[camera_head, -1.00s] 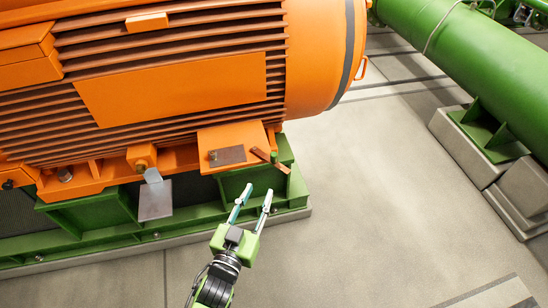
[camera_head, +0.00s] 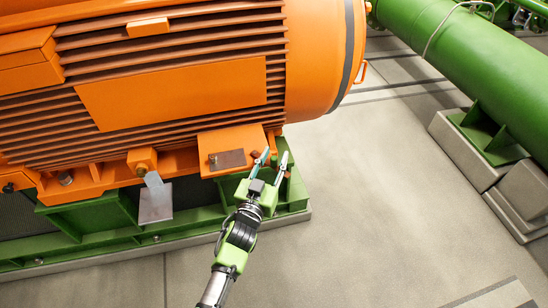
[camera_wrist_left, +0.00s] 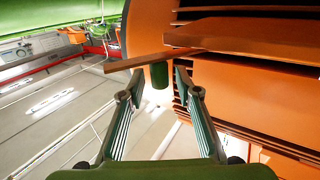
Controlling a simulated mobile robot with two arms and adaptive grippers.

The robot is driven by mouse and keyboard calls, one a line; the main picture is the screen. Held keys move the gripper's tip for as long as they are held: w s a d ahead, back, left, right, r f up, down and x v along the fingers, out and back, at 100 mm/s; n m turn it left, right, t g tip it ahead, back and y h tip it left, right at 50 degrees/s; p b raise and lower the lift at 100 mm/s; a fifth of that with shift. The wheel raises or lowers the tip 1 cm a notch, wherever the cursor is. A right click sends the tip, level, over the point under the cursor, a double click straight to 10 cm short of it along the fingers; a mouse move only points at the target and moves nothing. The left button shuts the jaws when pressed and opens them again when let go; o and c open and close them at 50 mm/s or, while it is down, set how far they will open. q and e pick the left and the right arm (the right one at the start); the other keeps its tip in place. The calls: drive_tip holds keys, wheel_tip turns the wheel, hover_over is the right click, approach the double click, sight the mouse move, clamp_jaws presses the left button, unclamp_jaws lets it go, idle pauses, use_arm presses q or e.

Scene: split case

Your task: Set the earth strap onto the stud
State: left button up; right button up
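A copper-brown strip, apparently the earth strap (camera_wrist_left: 140,60), lies across the top of a short green peg (camera_wrist_left: 159,76) in the left wrist view. In the head view only small brown bits of it show around the fingers, at the corner of the orange foot. My left gripper (camera_head: 273,158) is open, with one finger on each side of the peg. Gaps show between peg and fingers, so it holds nothing. A small stud (camera_head: 213,158) stands on a dark plate (camera_head: 232,158) on the orange foot, left of the gripper. My right gripper is not in view.
The orange finned motor (camera_head: 170,90) rises just behind the foot. A grey strip (camera_head: 155,185) hangs from an orange lug to a grey plate on the green base frame (camera_head: 90,212). Open floor (camera_head: 370,200) lies to the right, before a green pipe (camera_head: 480,80).

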use_arm(q)
drive_tip(key=shift+w, duration=0.1)
clamp_jaws()
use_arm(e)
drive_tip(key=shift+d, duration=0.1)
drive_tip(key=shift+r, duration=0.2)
